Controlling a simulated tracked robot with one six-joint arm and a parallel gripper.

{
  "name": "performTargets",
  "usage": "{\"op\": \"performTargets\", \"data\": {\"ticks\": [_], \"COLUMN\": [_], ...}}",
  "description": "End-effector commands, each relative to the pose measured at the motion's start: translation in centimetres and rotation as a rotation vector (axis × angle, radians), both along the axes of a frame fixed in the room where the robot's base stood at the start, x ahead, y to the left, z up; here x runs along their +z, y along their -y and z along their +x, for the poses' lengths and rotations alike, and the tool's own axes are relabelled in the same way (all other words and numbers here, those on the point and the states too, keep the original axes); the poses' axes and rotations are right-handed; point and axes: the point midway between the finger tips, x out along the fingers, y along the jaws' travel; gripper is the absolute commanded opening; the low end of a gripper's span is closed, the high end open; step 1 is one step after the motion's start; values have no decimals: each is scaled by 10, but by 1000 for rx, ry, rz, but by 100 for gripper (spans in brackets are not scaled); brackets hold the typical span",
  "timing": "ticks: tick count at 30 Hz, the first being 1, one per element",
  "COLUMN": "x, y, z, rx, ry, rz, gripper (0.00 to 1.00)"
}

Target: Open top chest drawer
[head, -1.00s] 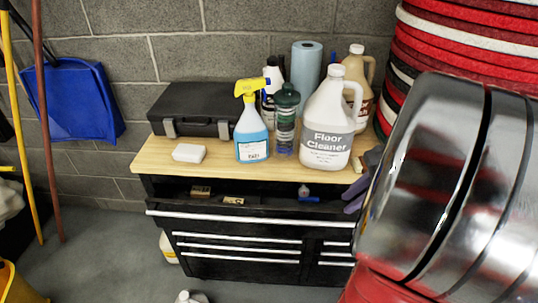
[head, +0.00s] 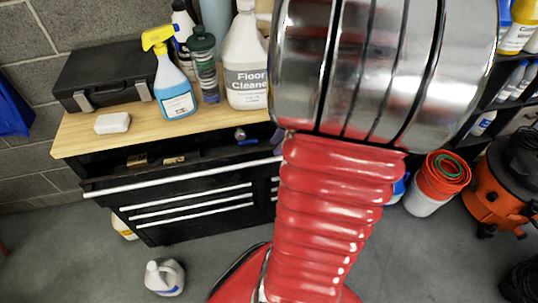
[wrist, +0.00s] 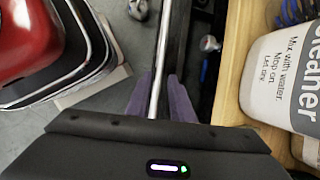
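The black tool chest (head: 200,232) stands against the wall with its top drawer pulled part way out, so the inside shows in the head view. The top drawer's long silver handle (head: 180,176) runs along its front; its right end is hidden behind my red arm. In the wrist view, my gripper's purple fingers (wrist: 160,98) lie on either side of the silver handle (wrist: 159,75) and the dark drawer front. The gap is narrow, but I cannot tell whether they press on it.
A wooden top (head: 90,136) carries a black case (head: 110,75), a white sponge (head: 112,122), a spray bottle (head: 172,85) and a floor cleaner jug (head: 246,60). Red buckets (head: 440,178) and an orange vacuum (head: 500,195) stand at right.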

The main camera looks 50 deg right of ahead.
Motion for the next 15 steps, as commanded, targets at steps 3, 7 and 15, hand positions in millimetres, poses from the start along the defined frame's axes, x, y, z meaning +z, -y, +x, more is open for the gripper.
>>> {"op": "performTargets", "data": {"ticks": [3, 7, 15], "x": [-18, -36, -67], "y": [-5, -9, -16], "z": [7, 14, 27], "rx": [3, 2, 2], "ry": [-2, -2, -1], "rz": [4, 3, 1], "gripper": [21, 21, 21]}}
